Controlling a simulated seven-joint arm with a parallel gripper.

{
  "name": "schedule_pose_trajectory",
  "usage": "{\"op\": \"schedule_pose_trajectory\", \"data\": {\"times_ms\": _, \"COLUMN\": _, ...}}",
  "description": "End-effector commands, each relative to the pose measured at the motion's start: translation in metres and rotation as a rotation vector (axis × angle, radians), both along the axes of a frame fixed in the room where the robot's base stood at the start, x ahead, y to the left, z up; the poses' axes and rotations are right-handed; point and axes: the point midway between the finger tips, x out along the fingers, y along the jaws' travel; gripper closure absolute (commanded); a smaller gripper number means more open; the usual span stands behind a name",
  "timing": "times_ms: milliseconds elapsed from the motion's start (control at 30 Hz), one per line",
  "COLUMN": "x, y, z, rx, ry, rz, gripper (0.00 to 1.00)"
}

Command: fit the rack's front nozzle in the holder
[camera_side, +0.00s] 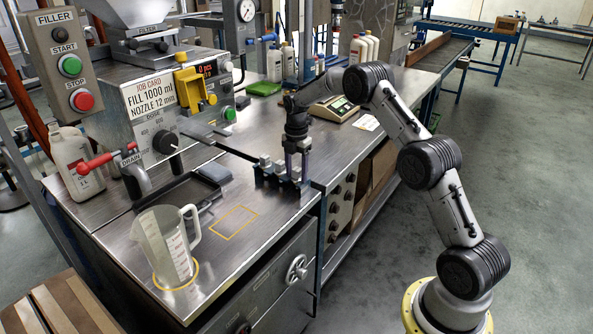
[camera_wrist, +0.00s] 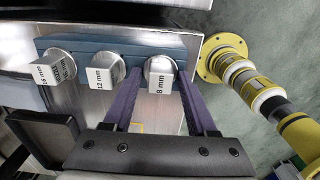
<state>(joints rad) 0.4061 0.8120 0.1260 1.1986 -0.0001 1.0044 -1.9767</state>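The blue rack (camera_wrist: 100,45) holds three silver nozzles in a row. Their labels read 16 mm (camera_wrist: 50,70), 12 mm (camera_wrist: 100,76) and 8 mm (camera_wrist: 161,78). My gripper (camera_wrist: 160,84) has its two purple fingers spread on either side of the 8 mm nozzle at the row's right end, with slim gaps showing. In the side view my gripper (camera_side: 299,170) points down at the rack (camera_side: 283,190) near the bench's edge. A yellow fitting (camera_side: 190,85) is on the filler machine's front; I cannot tell for sure whether it is the holder.
A clear measuring jug (camera_side: 165,250) stands at the bench's front left. A dark drip tray (camera_side: 175,200) lies behind it. A dark rod (camera_side: 235,150) runs from the machine side toward the rack. A yellow outlined square (camera_side: 235,222) on the bench is empty.

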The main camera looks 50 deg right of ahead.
Motion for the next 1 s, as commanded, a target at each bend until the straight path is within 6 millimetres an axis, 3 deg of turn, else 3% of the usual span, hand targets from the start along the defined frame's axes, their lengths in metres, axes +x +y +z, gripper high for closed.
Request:
{"op": "schedule_pose_trajectory", "data": {"times_ms": 33, "x": 0.0, "y": 0.0, "z": 0.0, "rx": 0.0, "ry": 0.0, "rz": 0.0, "gripper": 0.31}}
{"op": "schedule_pose_trajectory", "data": {"times_ms": 133, "x": 0.0, "y": 0.0, "z": 0.0, "rx": 0.0, "ry": 0.0, "rz": 0.0, "gripper": 0.16}}
{"op": "schedule_pose_trajectory", "data": {"times_ms": 500, "x": 0.0, "y": 0.0, "z": 0.003, "rx": -0.001, "ry": -0.001, "rz": 0.0, "gripper": 0.16}}
{"op": "schedule_pose_trajectory", "data": {"times_ms": 667, "x": 0.001, "y": 0.0, "z": 0.03, "rx": -0.002, "ry": -0.005, "rz": 0.0, "gripper": 0.16}}
{"op": "schedule_pose_trajectory", "data": {"times_ms": 1000, "x": 0.004, "y": 0.005, "z": 0.102, "rx": -0.002, "ry": -0.004, "rz": 0.0, "gripper": 0.16}}
